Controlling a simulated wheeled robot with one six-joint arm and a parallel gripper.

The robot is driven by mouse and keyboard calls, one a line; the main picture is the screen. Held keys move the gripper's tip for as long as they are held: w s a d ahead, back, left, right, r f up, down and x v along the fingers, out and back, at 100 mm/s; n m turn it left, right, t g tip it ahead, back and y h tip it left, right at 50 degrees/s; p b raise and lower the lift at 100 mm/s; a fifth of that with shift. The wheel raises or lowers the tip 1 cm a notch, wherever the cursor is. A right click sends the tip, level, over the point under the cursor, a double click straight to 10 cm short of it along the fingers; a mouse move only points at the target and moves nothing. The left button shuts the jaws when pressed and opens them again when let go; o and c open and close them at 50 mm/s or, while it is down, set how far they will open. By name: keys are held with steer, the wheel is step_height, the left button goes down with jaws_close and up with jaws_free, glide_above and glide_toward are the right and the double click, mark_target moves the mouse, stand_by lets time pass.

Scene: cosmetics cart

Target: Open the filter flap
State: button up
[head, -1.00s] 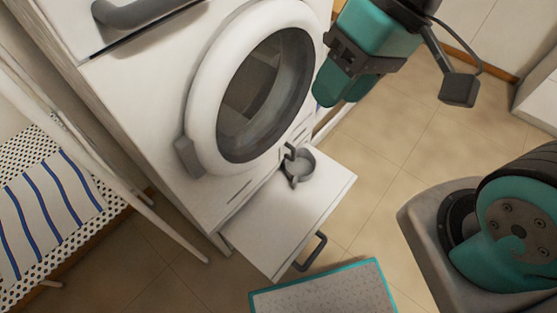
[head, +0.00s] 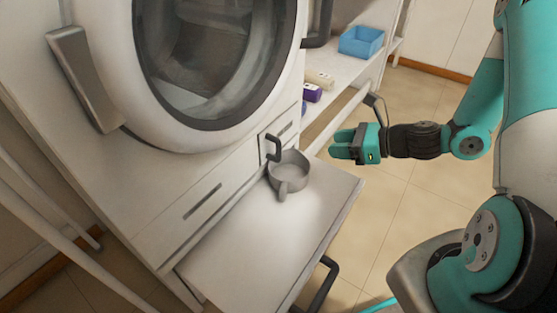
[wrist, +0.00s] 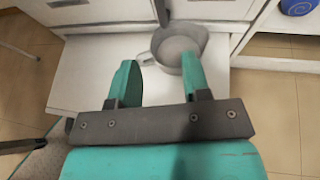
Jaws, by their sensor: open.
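The filter flap (head: 264,162) is a white panel low on the front of the white washing machine, with a small dark handle (head: 273,148). It looks closed, flush with the front. The handle also shows at the top of the wrist view (wrist: 161,12). My gripper (head: 345,146) is to the right of the flap in the head view, apart from it. In the wrist view my gripper (wrist: 160,82) has its two teal fingers spread, with nothing between them, over the pull-out shelf. The flap's lower edge is partly hidden by a grey jug.
The grey jug (head: 289,172) stands on the white pull-out shelf (head: 250,240), close to the flap. The shelf sticks out below the machine with a dark handle (head: 322,285). The round door (head: 125,95) is above. A side shelf holds a blue bin (head: 361,42). Tiled floor is clear at right.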

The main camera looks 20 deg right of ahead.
mark_target(278, 145)
steer(key=shift+b+x, duration=2.8)
steer(key=shift+x, duration=5.85)
steer(key=shift+d, duration=0.1)
steer(key=shift+c, duration=0.4)
jaws_close()
